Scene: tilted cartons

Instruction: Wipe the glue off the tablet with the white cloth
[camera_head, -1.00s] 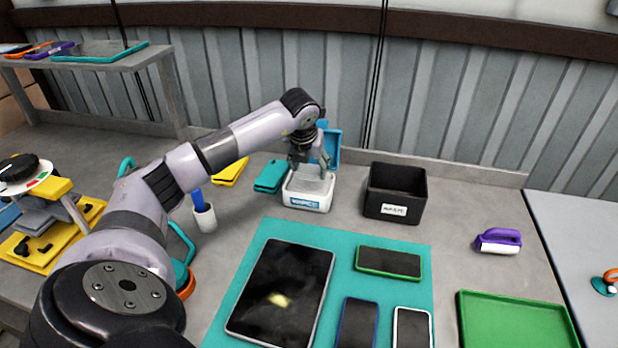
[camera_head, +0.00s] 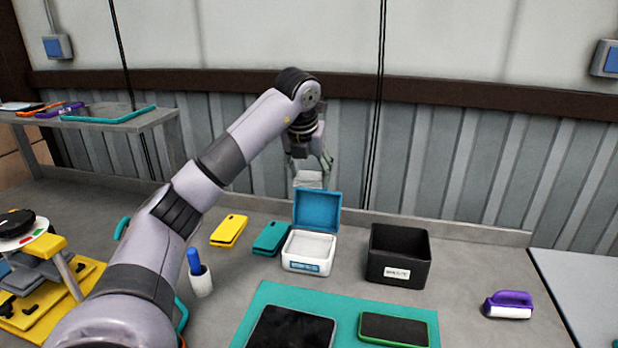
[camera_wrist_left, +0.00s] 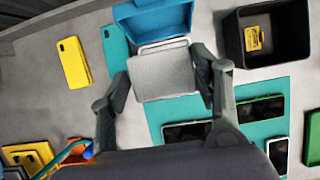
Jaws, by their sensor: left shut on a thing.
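My left gripper (camera_head: 308,166) is shut on the white cloth (camera_head: 307,180), held in the air above the open white box with a blue lid (camera_head: 307,252). In the left wrist view the cloth (camera_wrist_left: 164,74) sits flat between the two fingers of the gripper (camera_wrist_left: 163,78). The black tablet (camera_head: 290,328) lies on the teal mat (camera_head: 276,293) at the bottom edge, partly cut off. No glue shows on its visible part. The tablet (camera_wrist_left: 186,132) is partly hidden by a finger in the wrist view. My right gripper is not in view.
A green-framed phone (camera_head: 394,329) lies right of the tablet. A black bin (camera_head: 398,256) stands right of the white box. Yellow (camera_head: 229,231) and teal (camera_head: 271,238) cases lie left of it.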

